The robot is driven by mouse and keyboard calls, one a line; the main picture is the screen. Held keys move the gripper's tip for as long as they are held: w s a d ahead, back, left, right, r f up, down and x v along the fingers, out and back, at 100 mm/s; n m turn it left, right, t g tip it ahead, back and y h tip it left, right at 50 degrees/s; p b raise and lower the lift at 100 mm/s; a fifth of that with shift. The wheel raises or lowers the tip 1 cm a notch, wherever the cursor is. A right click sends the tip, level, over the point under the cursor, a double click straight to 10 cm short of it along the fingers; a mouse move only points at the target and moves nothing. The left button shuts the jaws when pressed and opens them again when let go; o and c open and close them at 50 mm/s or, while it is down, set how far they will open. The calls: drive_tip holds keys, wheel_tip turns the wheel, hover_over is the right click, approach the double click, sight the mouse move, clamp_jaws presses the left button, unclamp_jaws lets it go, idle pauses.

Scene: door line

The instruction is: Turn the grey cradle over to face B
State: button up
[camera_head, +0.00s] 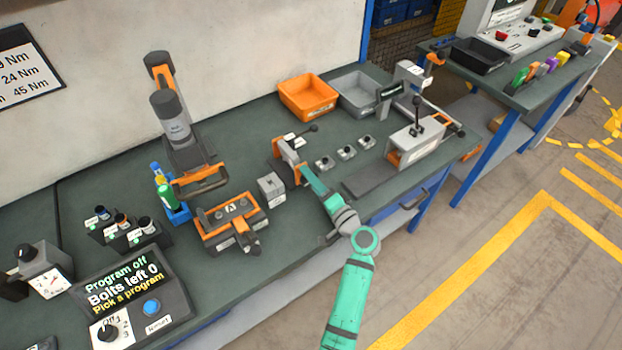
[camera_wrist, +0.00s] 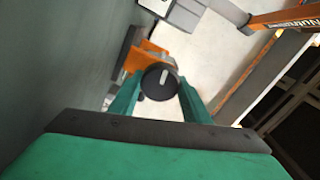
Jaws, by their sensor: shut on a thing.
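The grey cradle (camera_head: 222,212) sits in an orange frame at the front of the bench in the head view, with a plate marked A facing up. My gripper (camera_head: 300,172) is to the right of the cradle, apart from it, beside an orange and grey fixture (camera_head: 284,152). In the wrist view, my gripper (camera_wrist: 158,88) has its teal fingers either side of a round black knob (camera_wrist: 159,82) with a pale mark, and is shut on it. An orange part (camera_wrist: 146,50) shows behind the knob. Face B is not in view.
A grey block (camera_head: 271,188) stands between the cradle and my gripper. A tall grey tool stand (camera_head: 172,110) is behind the cradle. An orange bin (camera_head: 308,97) and a grey bin (camera_head: 357,92) stand at the back. A display box (camera_head: 128,290) is front left.

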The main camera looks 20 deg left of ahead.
drive_tip(key=shift+s+n, duration=0.1)
drive_tip(key=shift+n, duration=0.9)
drive_tip(key=shift+f, duration=0.1)
drive_tip(key=o, duration=1)
drive_tip(key=shift+d, duration=0.1)
drive_tip(key=shift+o, duration=0.2)
drive_tip(key=v, duration=1)
drive_tip(key=shift+s+d, duration=0.2)
drive_tip(key=shift+d, duration=0.05)
